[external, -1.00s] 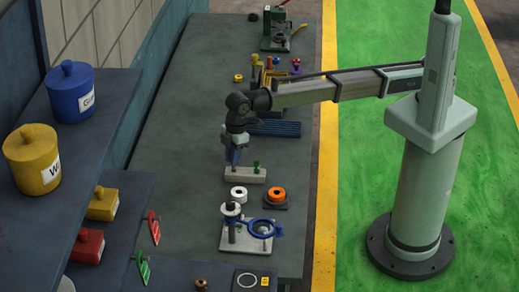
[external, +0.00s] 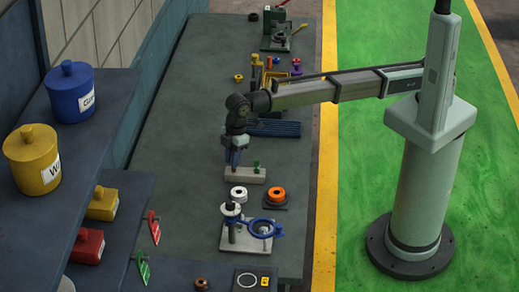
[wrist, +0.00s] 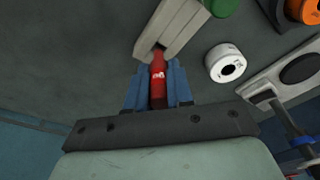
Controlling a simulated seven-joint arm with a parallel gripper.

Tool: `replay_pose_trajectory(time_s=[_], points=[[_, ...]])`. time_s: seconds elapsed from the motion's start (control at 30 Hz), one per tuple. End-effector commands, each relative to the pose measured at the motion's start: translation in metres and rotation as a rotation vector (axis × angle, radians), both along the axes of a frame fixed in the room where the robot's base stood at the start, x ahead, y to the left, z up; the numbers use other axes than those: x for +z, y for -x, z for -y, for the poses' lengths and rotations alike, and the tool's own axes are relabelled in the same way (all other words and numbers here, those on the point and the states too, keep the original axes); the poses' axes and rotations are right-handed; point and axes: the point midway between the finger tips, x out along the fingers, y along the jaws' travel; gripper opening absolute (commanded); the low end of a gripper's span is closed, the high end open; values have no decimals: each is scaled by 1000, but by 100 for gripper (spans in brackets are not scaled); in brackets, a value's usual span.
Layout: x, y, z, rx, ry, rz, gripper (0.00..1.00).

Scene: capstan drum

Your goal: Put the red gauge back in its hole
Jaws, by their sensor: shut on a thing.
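The red gauge (wrist: 157,82) stands between the blue fingers of my gripper (wrist: 158,88) in the wrist view, with pale lettering on its side. My gripper is shut on it. The pale block (wrist: 180,25) lies just beyond the gauge; the gauge's far end meets or overlaps the block's near end, and I cannot tell whether it is in a hole. In the external view my gripper (external: 233,160) is over the left end of the block (external: 250,176), and the gauge is not clearly visible there. A green gauge (external: 257,167) stands in the block's right part.
A white roll (external: 239,194) and an orange roll (external: 275,195) are on the bench in front of the block. A stand with a blue ring (external: 262,228) is nearer the camera. The bench left of the block is clear.

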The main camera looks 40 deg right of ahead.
Motion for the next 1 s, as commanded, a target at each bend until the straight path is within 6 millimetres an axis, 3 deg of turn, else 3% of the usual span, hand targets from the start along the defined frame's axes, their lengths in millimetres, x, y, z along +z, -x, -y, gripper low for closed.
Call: replay_pose_trajectory(time_s=[1.0], points=[[-7,0,0,0,0,0,0]])
